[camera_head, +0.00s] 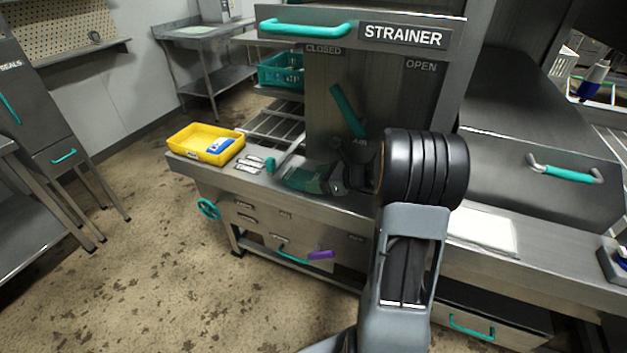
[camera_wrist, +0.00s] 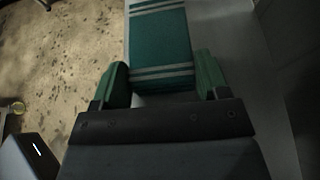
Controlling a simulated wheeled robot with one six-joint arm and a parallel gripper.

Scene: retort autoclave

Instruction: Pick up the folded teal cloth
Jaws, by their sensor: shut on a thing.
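The folded teal cloth (camera_wrist: 160,38) has pale stripes near its edges and lies between the two green-padded fingers of my gripper (camera_wrist: 162,82) in the wrist view. My gripper is shut on it. In the head view the cloth (camera_head: 303,179) shows at the front steel ledge, below the strainer panel. My gripper (camera_head: 326,181) is at its right end, partly hidden by my wrist. I cannot tell whether the cloth still touches the ledge.
A yellow tray (camera_head: 190,145) with a blue-and-white item stands on the ledge to the left, with small metal plates (camera_head: 249,164) beside it. The strainer panel (camera_head: 330,95) with a teal lever rises behind. A white folded sheet (camera_head: 482,234) lies right of my arm.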

